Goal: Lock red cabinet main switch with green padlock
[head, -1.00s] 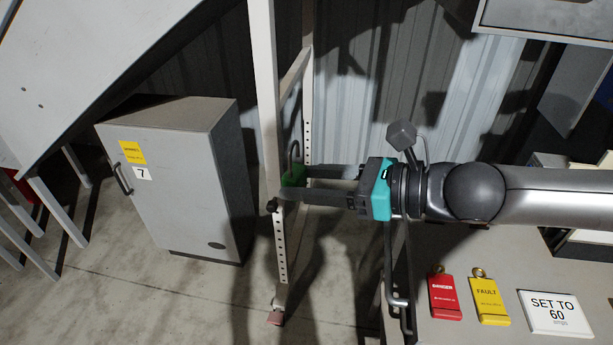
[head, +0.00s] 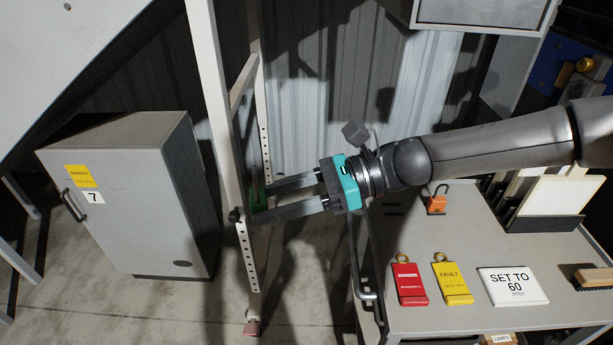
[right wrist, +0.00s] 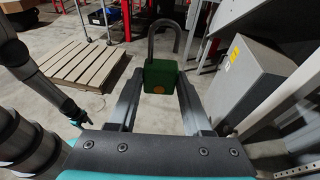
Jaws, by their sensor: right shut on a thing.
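My right gripper (head: 258,205) is shut on a green padlock (head: 259,196), held in the air beside a white upright post. In the head view the padlock is dark and partly covered by the fingers. In the right wrist view the green body (right wrist: 160,77) sits between the fingertips, its grey shackle (right wrist: 163,30) pointing up. I cannot tell whether the shackle is open. I cannot make out a red cabinet or its main switch in either view. My left arm's dark end (right wrist: 80,118) shows at the left of the right wrist view; its finger state is unclear.
A white frame post (head: 222,125) stands close to the padlock. A grey cabinet (head: 130,200) numbered 7 is at left. A pallet (right wrist: 85,65) lies on the floor.

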